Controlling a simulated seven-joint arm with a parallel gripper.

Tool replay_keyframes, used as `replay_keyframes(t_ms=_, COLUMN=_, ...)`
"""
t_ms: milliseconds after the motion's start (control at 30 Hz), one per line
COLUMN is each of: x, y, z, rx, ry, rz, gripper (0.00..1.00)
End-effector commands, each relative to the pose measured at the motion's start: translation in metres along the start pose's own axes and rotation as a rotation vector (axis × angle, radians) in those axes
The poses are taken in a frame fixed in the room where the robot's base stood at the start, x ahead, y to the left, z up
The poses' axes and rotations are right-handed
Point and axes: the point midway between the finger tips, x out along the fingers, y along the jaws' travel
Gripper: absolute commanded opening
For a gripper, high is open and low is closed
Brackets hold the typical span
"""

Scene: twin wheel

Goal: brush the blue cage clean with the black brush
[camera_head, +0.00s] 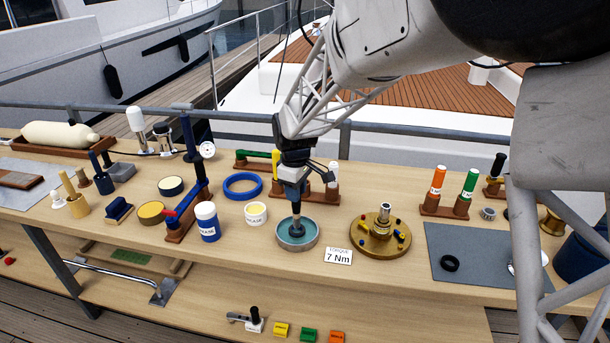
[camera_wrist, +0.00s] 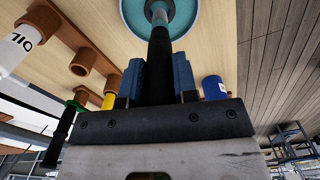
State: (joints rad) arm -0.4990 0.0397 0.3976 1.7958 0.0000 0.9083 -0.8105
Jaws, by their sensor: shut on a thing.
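My gripper (camera_head: 294,186) is shut on the black brush (camera_head: 296,208), which points down. In the wrist view the brush's dark handle (camera_wrist: 160,55) runs between the blue finger pads. Its lower end is over or in a round dish of teal liquid (camera_head: 313,243), which also shows in the wrist view (camera_wrist: 128,18). I cannot tell whether the tip touches the bottom. A blue ring (camera_head: 243,197), which looks like the blue cage, lies flat on the bench left of the dish, apart from the brush.
A white grease tub (camera_head: 256,215) and a blue-and-white can (camera_head: 208,222) stand left of the dish. A brass hub (camera_head: 372,249) is to its right, with a "7 Nm" card (camera_head: 338,256) between. A grey mat (camera_head: 470,240) with a black ring (camera_head: 450,264) lies further right.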

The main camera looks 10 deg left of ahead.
Motion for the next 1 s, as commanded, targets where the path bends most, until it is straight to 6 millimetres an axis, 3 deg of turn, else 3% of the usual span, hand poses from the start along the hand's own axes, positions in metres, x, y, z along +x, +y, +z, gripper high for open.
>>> replay_keyframes(t_ms=333, x=0.003, y=0.000, z=0.000, rx=0.000, ry=0.000, rz=0.000, gripper=0.01)
replay_keyframes(t_ms=1000, x=0.029, y=0.000, z=0.000, rx=0.000, ry=0.000, rz=0.000, gripper=0.01)
